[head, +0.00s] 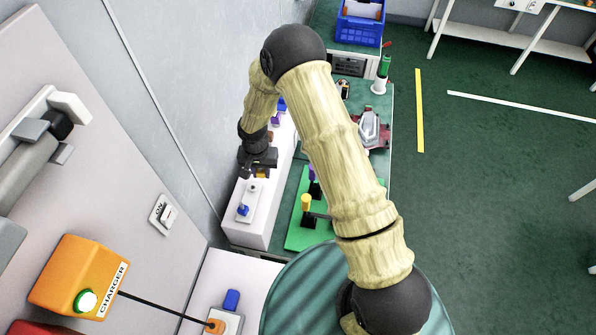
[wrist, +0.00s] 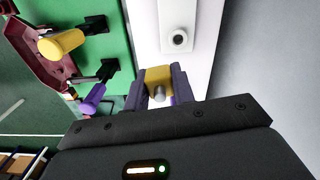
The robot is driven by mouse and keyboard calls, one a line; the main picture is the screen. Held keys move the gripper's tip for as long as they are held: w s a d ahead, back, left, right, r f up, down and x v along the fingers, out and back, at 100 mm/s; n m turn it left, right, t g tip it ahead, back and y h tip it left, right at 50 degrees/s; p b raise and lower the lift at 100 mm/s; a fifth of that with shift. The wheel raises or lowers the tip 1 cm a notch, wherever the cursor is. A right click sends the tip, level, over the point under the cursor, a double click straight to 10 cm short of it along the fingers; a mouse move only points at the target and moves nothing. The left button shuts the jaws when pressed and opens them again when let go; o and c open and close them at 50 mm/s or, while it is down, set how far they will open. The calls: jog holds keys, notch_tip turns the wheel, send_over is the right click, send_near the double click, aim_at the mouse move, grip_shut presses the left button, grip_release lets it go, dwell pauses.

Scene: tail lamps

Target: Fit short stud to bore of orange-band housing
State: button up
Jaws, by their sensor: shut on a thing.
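My gripper (wrist: 160,88) is shut on a yellow block with a grey round stud end (wrist: 158,92), seen between the two dark purple-grey fingers in the wrist view. In the head view my gripper (head: 258,170) is over the white bench top, with a bit of yellow below it. In the wrist view a light plate with a dark-ringed round bore (wrist: 179,39) lies just beyond the held piece, apart from it. No orange band can be made out on it, so I cannot tell whether it is the orange-band housing.
A green board (head: 297,232) beside the white bench carries a yellow-handled piece (head: 306,203) and a purple one (head: 313,174) in black stands. A red-and-grey lamp part (head: 372,128) lies farther back. A blue knob (head: 243,210) stands near the bench's front. The grey wall is close on the left.

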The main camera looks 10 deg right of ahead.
jog(key=w+d+f+m+b, duration=0.1)
jog(key=w+d+b, duration=0.1)
jog(key=d, duration=0.8)
jog(key=w+d+f+m+b, duration=0.1)
jog(key=d+m, duration=0.1)
jog(key=d, duration=0.9)
jog(key=s+d+f+n+b, duration=0.1)
jog(key=d+f, duration=0.1)
jog(key=s+d+f+n+b, duration=0.1)
jog(key=f+n+b, duration=0.1)
jog(key=s+d+f+n+b, duration=0.1)
jog(key=d+f+b, duration=0.1)
jog(key=shift+s+d+f, duration=0.35)
jog(key=shift+f, duration=0.05)
jog(key=shift+s+d+f+n, duration=0.1)
jog(key=shift+s+d+n, duration=0.1)
jog(key=shift+n, duration=0.3)
